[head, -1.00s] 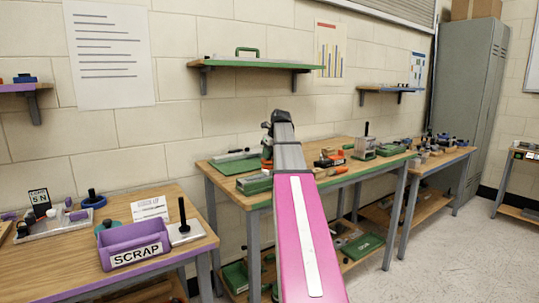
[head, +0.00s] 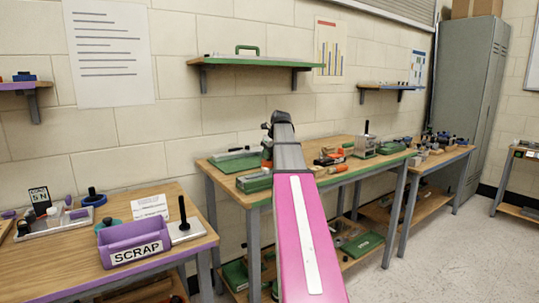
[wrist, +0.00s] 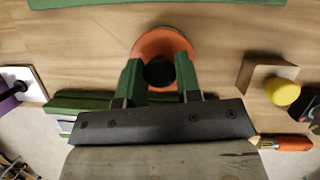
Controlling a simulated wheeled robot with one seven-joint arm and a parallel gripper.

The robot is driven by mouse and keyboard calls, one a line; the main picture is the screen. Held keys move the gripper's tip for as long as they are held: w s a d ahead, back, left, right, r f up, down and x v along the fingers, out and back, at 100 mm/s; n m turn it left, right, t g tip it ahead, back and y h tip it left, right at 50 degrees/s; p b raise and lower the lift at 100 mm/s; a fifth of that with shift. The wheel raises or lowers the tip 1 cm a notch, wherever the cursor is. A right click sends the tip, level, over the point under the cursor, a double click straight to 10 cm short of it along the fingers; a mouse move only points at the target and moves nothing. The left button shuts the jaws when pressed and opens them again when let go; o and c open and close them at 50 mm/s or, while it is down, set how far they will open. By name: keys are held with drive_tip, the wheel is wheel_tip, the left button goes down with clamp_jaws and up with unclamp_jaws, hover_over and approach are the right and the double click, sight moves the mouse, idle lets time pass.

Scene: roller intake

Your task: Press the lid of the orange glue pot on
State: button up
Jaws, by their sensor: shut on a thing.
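In the wrist view an orange round top (wrist: 163,40) with a black knob (wrist: 160,71) shows from above, on the wooden bench. It looks like the orange glue pot with its lid. My gripper (wrist: 159,75) has a green finger on each side of the black knob and is shut on it. The pot's side and the seam under the lid are hidden, so I cannot tell how the lid sits. In the head view a bit of orange (head: 267,156) shows at the end of my arm, over the green-edged bench; my arm covers most of it.
A yellow knob on a wooden block (wrist: 283,92) and an orange-handled tool (wrist: 290,143) lie right of the gripper in the wrist view. A green block (wrist: 80,104) is close on the left. The left bench holds a purple SCRAP bin (head: 134,246).

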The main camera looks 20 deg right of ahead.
drive_tip(key=o, duration=1)
drive_tip(key=v, duration=1)
drive_tip(key=shift+s+r, duration=0.1)
drive_tip(key=shift+r, duration=0.25)
